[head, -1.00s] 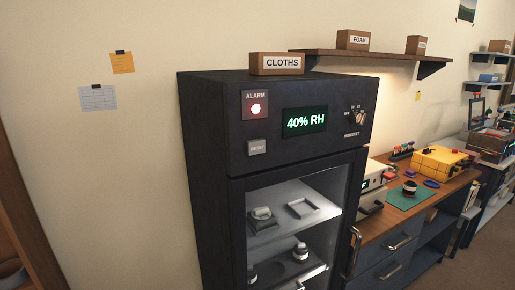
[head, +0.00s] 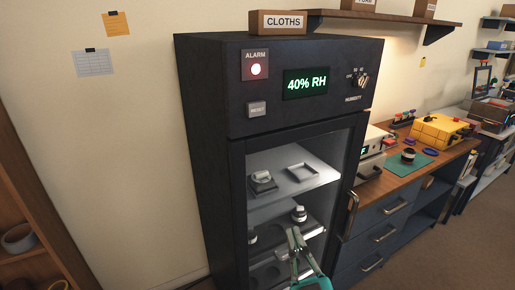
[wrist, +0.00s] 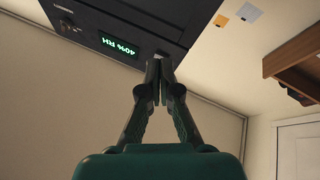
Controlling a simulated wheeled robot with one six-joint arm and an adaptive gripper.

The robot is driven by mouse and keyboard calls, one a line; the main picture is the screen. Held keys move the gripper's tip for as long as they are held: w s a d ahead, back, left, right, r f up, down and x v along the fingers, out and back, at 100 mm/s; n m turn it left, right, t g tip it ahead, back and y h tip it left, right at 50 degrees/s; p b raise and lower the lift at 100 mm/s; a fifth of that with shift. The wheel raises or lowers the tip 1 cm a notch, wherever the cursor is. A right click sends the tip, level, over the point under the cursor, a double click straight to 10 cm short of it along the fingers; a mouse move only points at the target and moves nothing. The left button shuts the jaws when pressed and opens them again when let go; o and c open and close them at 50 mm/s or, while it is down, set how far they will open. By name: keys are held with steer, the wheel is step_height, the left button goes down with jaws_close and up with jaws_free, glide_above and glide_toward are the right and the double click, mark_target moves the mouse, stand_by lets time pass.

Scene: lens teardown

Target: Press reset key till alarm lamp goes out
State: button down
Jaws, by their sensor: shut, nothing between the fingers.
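The dark cabinet (head: 210,130) has a control panel at its top. My gripper (head: 294,233) is in front of the cabinet's glass door, below and to the right of the key. Its fingers are shut with nothing between them, as the wrist view (wrist: 159,68) also shows. The wrist view shows part of the cabinet (wrist: 180,22) and its display upside down; I cannot make out the key or lamp there.
The green display (head: 306,83) reads 40% RH, with a humidity knob (head: 359,78) to its right. A CLOTHS box (head: 278,22) stands on the cabinet. The door handle (head: 349,215) sticks out on the right. A workbench (head: 400,180) adjoins the cabinet's right side.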

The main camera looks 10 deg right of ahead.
steer(key=t, duration=0.2)
glide_toward(256, 109)
steer(key=s+d+f, duration=0.3)
steer(key=s+f, duration=0.2)
step_height(256, 109, up, 10)
steer(key=t+h, duration=0.1)
steer(key=shift+w+m+t+h, duration=0.3)
steer(key=shift+w+h, duration=0.1)
steer(key=shift+w, duration=0.05)
steer(key=shift+w+d, duration=0.1)
steer(key=shift+w+a, duration=0.4)
steer(key=shift+w, duration=1)
steer(key=shift+w+a, duration=0.4)
steer(key=shift+w, duration=0.95)
steer(key=shift+w+a, duration=0.35)
steer(key=shift+w, duration=1.05)
steer(key=shift+w+a, duration=0.2)
steer(key=shift+w, duration=0.65)
steer(key=shift+s, duration=0.1)
steer(key=shift+s+d, duration=0.25)
steer(key=shift+s, duration=0.5)
